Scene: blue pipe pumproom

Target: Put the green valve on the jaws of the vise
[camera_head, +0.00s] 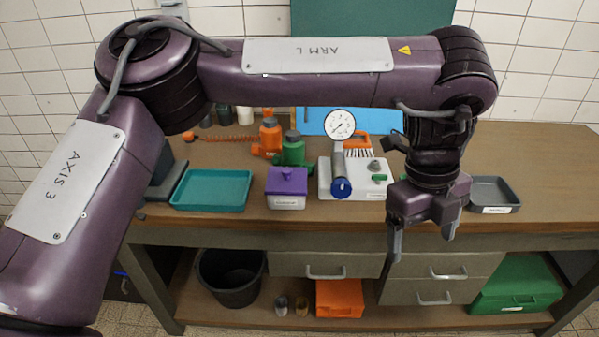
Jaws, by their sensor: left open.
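A green valve-like body (293,151) stands on the wooden bench, right of a similar orange one (269,136). A small green part (379,178) also shows on the white board at the centre; it is too small to identify. A dark grey block (163,178) at the bench's left end may be the vise; my left arm partly hides it, and I cannot make out its jaws. My left gripper (422,240) points down at the bench's front edge, right of the green body. It is open with nothing between its fingers. My right gripper is not in view.
A teal tray (211,203), a purple-lidded box (287,201) and a white board (325,187) with a pressure gauge (340,124) line the bench front. A grey tray (505,185) is at right. Bare bench (540,150) lies at the right rear. My left arm spans above the bench.

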